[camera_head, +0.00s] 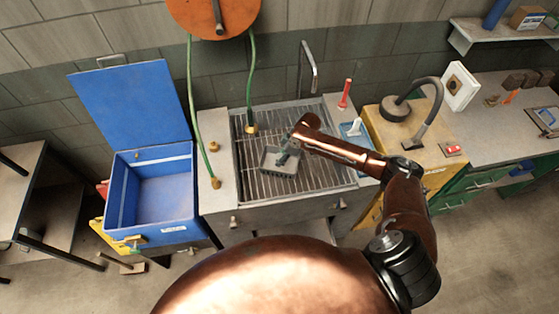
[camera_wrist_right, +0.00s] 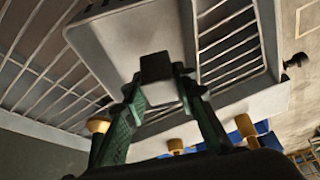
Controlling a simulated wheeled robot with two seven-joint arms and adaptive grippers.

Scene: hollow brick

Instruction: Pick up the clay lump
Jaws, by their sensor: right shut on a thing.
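The clay lump (camera_wrist_right: 160,72) appears as a small grey block between the fingertips of my right gripper in the wrist view. My right gripper (camera_wrist_right: 160,95) is shut on it, with a green finger on each side. In the head view my right gripper (camera_head: 284,157) reaches down over a shallow grey tray (camera_head: 268,168) on the sink's grate (camera_head: 320,176). The lump is hard to make out there. I cannot tell whether it touches the tray beneath. My left gripper is not in view.
A blue lidded bin (camera_head: 165,228) stands open left of the sink. A faucet (camera_head: 312,66), a red-handled tool (camera_head: 345,92) and a yellow cabinet (camera_head: 430,150) lie behind and right. A green hose (camera_head: 190,100) hangs at the sink's left. Much of the grate is clear.

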